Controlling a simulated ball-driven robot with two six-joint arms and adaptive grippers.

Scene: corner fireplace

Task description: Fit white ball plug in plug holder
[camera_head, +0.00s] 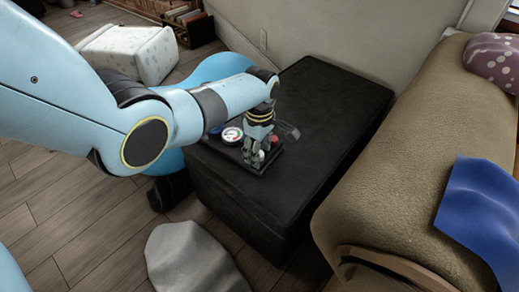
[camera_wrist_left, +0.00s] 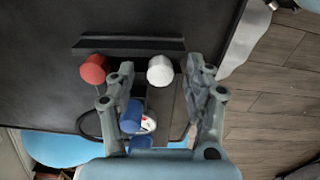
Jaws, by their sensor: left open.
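In the left wrist view a white round-ended plug (camera_wrist_left: 160,70) lies between the two fingertips of my left gripper (camera_wrist_left: 161,78), with a gap on both sides. A red plug (camera_wrist_left: 94,68) is to its left, outside the left finger. A blue plug (camera_wrist_left: 131,116) shows farther down, partly behind that finger. A black bar-like part (camera_wrist_left: 130,46), perhaps the plug holder, runs just above the white and red plugs. In the head view my left gripper (camera_head: 254,160) points down, open, over the black box's near left part. It hides most of the plugs there. My right gripper is out of view.
A round white-faced item (camera_head: 231,135) sits left of the gripper. A brown sofa (camera_head: 420,150) with a blue cloth (camera_head: 482,215) stands right. A grey cushion-like item (camera_head: 190,262) lies on the floor.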

